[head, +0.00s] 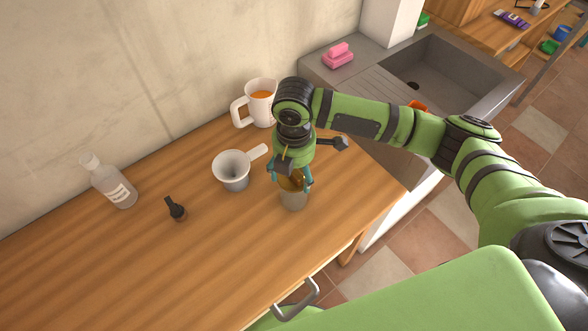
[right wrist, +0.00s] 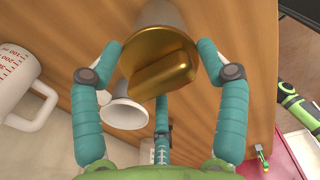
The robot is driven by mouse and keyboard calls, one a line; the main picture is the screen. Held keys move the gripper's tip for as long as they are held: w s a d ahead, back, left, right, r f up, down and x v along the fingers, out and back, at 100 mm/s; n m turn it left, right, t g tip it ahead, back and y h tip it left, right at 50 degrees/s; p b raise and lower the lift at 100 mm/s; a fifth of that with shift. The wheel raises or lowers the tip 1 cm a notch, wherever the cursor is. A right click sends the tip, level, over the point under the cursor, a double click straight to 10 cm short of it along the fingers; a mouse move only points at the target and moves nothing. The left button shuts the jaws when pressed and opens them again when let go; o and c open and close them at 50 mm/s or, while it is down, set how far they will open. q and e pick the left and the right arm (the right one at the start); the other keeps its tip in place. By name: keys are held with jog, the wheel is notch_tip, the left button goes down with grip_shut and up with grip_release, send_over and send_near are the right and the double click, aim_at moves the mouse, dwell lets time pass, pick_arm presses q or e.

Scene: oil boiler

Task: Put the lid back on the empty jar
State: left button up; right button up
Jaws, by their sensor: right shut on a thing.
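The jar (head: 294,202) stands upright on the wooden counter, greyish and partly hidden under my right gripper. The gold lid (right wrist: 158,62), with a raised block-shaped handle, is at the jar's mouth; a little of it also shows in the head view. My right gripper (head: 291,182) points down over the jar, and its teal fingers are shut on the lid's rim from both sides. In the right wrist view the jar's wall (right wrist: 160,12) shows just beyond the lid. I cannot tell whether the lid is seated or slightly above the rim. My left gripper is not in view.
A white funnel-like cup with a handle (head: 232,172) stands left of the jar. A measuring jug of orange liquid (head: 258,101) is behind it. A clear bottle (head: 112,187) and small dark stopper (head: 175,209) are further left. The sink (head: 440,75) is right. The front counter is clear.

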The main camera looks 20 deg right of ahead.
jog(key=shift+f+p, duration=0.2)
jog(key=shift+p, duration=0.7)
dwell(0.8)
jog(key=o, duration=1)
jog(key=shift+r+p, duration=3.6)
jog(key=shift+p, duration=0.6)
jog(key=shift+f, duration=0.1)
grip_shut()
